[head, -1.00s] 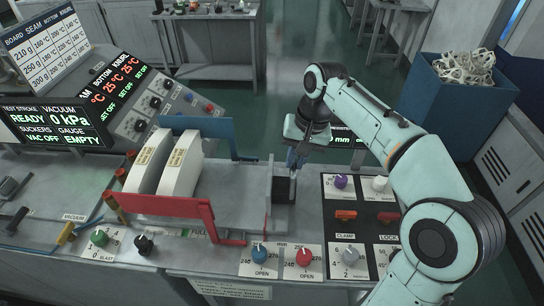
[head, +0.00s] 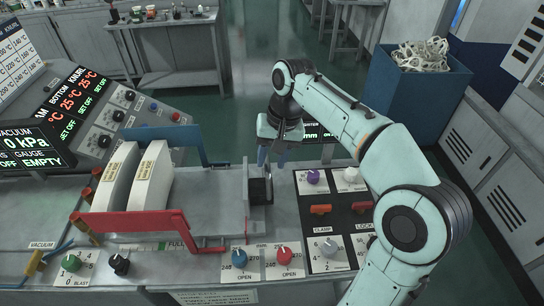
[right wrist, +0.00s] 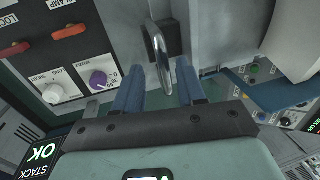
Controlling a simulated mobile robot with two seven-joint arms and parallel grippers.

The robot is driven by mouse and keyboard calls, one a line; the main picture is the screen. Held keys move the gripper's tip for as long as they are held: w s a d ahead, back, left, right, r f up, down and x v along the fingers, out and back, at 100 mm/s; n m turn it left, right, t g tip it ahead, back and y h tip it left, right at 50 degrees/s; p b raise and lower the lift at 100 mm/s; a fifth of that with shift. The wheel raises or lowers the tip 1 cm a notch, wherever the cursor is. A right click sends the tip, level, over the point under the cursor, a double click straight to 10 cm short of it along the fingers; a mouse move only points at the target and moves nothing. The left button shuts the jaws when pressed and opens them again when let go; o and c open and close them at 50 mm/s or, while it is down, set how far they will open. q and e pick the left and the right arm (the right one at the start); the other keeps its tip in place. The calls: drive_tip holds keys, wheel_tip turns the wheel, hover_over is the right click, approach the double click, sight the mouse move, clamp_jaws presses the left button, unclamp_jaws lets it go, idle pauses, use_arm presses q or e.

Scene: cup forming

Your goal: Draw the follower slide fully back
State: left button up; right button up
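The follower slide is a grey upright plate with a dark block (head: 259,190) on its right side, at the right end of the bed in the head view. A bright metal handle (right wrist: 160,50) stands out from a dark plate in the right wrist view. My right gripper (head: 271,157) is just above and behind the block. In the right wrist view its two blue fingers (right wrist: 157,76) are well apart, with the handle's end between them. No finger clearly touches the handle. My left gripper is not in view.
A red guard bar (head: 130,222) and a blue guard (head: 172,133) flank two white rounded plates (head: 150,178). A knob panel (head: 333,215) with CLAMP and LOCK labels lies right of the slide. A blue bin (head: 415,95) stands beyond my right arm.

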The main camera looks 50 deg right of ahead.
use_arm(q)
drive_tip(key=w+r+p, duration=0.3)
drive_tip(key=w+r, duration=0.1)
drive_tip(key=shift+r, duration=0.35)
use_arm(e)
wheel_tip(320, 180, up, 13)
drive_tip(key=s+d, duration=0.1)
drive_tip(key=s, duration=0.1)
drive_tip(key=shift+d+f, duration=0.15)
drive_tip(key=shift+d, duration=0.25)
drive_tip(key=shift+s, duration=0.1)
